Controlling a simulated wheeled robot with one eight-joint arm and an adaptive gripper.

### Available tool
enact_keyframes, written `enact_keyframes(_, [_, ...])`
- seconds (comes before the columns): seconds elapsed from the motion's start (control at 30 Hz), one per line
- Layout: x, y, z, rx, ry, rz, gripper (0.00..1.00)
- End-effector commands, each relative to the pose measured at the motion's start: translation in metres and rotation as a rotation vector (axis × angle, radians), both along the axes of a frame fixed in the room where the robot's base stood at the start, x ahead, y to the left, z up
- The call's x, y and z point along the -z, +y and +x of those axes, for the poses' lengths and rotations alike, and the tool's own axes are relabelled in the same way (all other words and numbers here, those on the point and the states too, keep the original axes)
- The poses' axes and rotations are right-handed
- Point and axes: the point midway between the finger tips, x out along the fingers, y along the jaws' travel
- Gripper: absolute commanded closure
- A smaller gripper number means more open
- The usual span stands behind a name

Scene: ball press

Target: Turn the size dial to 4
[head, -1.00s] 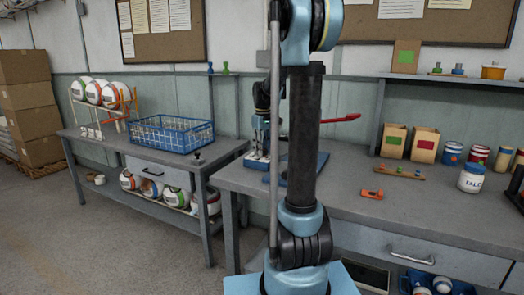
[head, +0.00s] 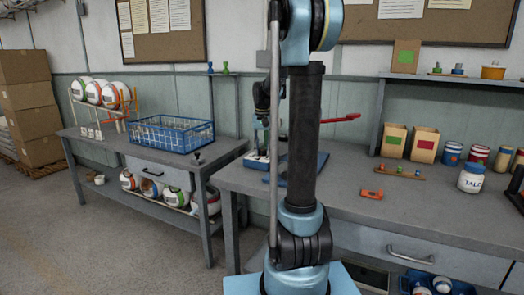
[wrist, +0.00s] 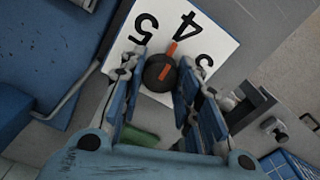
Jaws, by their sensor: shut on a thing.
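The size dial's dark round knob (wrist: 160,76) shows in the wrist view with an orange pointer (wrist: 170,49). It sits on a white plate (wrist: 120,58) printed with 5, 4 and 3. The pointer points toward the 4. My gripper (wrist: 160,84) has its blue fingers on both sides of the knob, shut on it. In the head view, my gripper (head: 262,138) is partly behind my own arm, just above the white plate (head: 254,163). The knob is hidden there.
The blue press base (head: 316,161) and a red lever (head: 340,118) stand on the bench (head: 355,212) behind my arm. A blue wire basket (head: 171,134) is on the left table. Orange and wooden pieces, bins and a talc jar (head: 471,178) lie to the right.

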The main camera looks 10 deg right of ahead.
Motion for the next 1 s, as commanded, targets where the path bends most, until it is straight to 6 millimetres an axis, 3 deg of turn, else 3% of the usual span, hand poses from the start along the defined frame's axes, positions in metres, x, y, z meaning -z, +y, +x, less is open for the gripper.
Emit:
enact_keyframes(0.73, [0.0001,0.0005,0.0001,0.087,0.000,0.001,0.94])
enact_keyframes(0.77, [0.0001,0.0005,0.0000,0.087,0.000,0.001,0.65])
enact_keyframes(0.83, [0.0001,0.0005,0.0000,0.087,0.000,0.001,0.49])
enact_keyframes(1.0, [0.0000,0.0004,0.0000,0.087,0.000,0.001,0.49])
